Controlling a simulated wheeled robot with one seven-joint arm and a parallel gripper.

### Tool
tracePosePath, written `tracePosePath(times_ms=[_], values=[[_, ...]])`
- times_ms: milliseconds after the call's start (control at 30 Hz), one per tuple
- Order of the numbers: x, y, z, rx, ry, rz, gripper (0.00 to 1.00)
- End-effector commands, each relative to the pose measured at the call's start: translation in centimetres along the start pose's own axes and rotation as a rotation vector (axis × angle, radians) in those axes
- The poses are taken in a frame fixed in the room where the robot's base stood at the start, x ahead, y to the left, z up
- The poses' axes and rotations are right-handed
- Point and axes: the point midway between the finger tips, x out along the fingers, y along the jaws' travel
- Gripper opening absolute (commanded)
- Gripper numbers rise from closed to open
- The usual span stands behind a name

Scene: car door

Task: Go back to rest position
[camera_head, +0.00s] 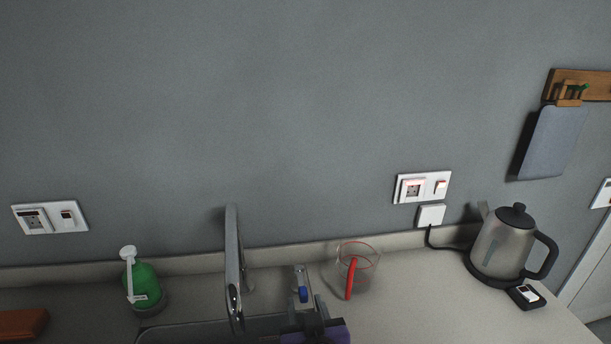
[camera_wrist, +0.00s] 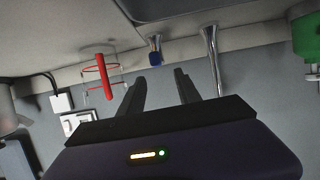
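My gripper (camera_head: 318,315) shows at the bottom edge of the head view, over the sink area, with its purple body partly cut off. In the wrist view my gripper (camera_wrist: 160,77) has its two dark fingers apart, with nothing between them. The wrist picture is upside down. The tap's blue lever (camera_head: 303,294) is beyond the fingers, and it also shows in the wrist view (camera_wrist: 155,58). I cannot tell the exact gap between gripper and lever.
A tall tap (camera_head: 233,270) stands over the sink (camera_head: 185,332). A green soap bottle (camera_head: 142,280) is left of it. A clear jug with a red handle (camera_head: 350,279) and a kettle (camera_head: 503,245) stand right. The grey wall (camera_head: 300,120) behind the counter is close.

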Motion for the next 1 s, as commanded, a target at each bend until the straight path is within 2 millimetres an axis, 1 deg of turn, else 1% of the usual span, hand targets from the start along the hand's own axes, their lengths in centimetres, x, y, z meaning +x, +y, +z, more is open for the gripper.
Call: tracePosePath(times_ms=[67,133,167,200,267,367,467,567,767,800,867,1000], values=[[-0.2,-0.5,-1.6,-0.011,0.057,-0.022,0.4],[-0.9,-1.2,-3.6,-0.017,0.126,-0.05,0.4],[-1.4,-1.5,-4.2,-0.024,0.158,-0.065,0.4],[-2.2,-1.6,-4.4,-0.033,0.196,-0.082,0.4],[-3.5,-1.3,-4.2,-0.047,0.24,-0.099,0.4],[-5.5,-0.4,-3.5,-0.063,0.293,-0.114,0.4],[-7.8,0.8,-2.1,-0.076,0.331,-0.12,0.4],[-10.5,2.5,-0.3,-0.086,0.361,-0.119,0.4],[-17.0,5.9,3.4,-0.091,0.397,-0.097,0.4],[-18.4,6.6,4.0,-0.089,0.399,-0.089,0.4],[-20.4,7.5,5.0,-0.085,0.401,-0.076,0.4],[-25.2,9.4,7.0,-0.068,0.391,-0.038,0.4]])
